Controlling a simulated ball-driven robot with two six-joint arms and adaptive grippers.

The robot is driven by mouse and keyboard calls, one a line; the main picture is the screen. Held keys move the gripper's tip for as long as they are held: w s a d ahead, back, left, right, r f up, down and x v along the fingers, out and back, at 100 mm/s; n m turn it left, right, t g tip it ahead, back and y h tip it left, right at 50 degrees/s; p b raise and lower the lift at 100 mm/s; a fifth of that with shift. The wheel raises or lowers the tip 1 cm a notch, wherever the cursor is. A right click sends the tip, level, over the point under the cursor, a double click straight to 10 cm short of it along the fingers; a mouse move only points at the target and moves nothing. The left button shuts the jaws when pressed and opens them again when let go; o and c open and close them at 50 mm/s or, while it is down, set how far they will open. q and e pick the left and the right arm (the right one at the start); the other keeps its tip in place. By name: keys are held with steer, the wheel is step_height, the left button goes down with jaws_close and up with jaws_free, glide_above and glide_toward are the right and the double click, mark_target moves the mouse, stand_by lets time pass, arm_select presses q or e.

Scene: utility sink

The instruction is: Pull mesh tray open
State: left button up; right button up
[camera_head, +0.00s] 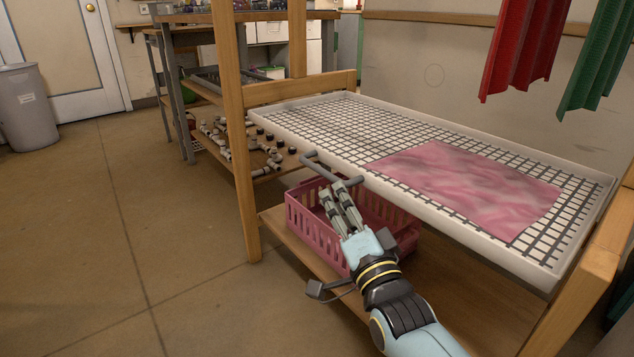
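The mesh tray (300,127) has a white frame and a dark grid and lies in a wooden rack. A grey bar handle (318,163) sticks out from its front left side. A pink marbled sheet (465,185) lies flat on the right part of the grid. My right gripper (333,190) reaches up from below right, with its fingertips close to the right end of the handle. I cannot tell whether the fingers touch it or how far apart they are. My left gripper is not in view.
A pink plastic basket (303,217) stands on the lower wooden shelf (290,243) under the tray, partly behind my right gripper. A wooden post (237,150) rises at the rack's left corner. Red (520,45) and green (598,60) cloths hang at upper right.

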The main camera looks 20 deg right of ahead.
mark_target(325, 173)
steer(key=b+x, duration=0.2)
steer(key=x, duration=0.5)
steer(key=shift+w+f+b, duration=0.15)
steer(key=shift+w+b, duration=0.15)
steer(key=shift+w, duration=0.05)
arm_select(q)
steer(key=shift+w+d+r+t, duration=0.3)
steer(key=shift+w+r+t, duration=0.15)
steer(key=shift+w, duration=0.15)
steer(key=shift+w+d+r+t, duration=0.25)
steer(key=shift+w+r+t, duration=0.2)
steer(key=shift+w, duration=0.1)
arm_select(e)
steer(key=shift+w+r, duration=0.3)
steer(key=shift+w, duration=0.15)
jaws_close()
